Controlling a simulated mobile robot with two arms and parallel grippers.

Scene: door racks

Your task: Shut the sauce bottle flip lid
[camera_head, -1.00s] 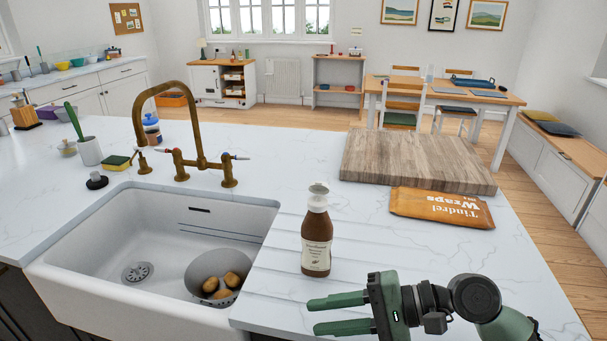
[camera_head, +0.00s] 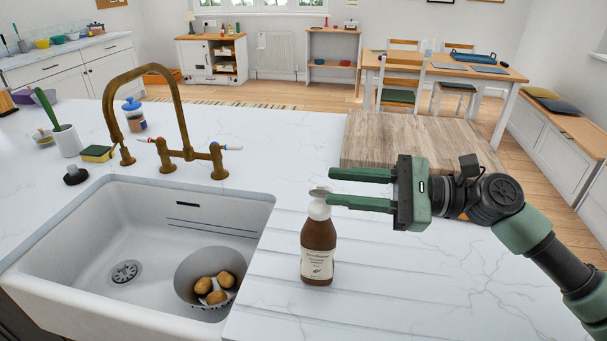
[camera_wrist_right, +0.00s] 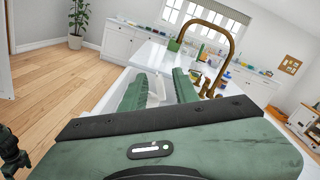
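A brown sauce bottle (camera_head: 318,250) with a cream label and a white cap (camera_head: 318,210) stands upright on the counter, right of the sink. Its small pale flip lid (camera_head: 320,191) shows above the cap, seemingly raised; its exact angle is too small to tell. My right gripper (camera_head: 330,187) is open, its two green fingers pointing left, apart, with their tips beside the lid. Whether they touch it I cannot tell. In the right wrist view, the open fingers (camera_wrist_right: 160,82) have a whitish thing between them, possibly the cap. My left gripper is out of view.
A white sink (camera_head: 70,235) with a brass tap (camera_head: 180,115) and a grey bowl (camera_head: 190,268) of potatoes is left of the bottle. A wooden board (camera_head: 380,140) lies behind my right gripper. The counter right of the bottle is clear.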

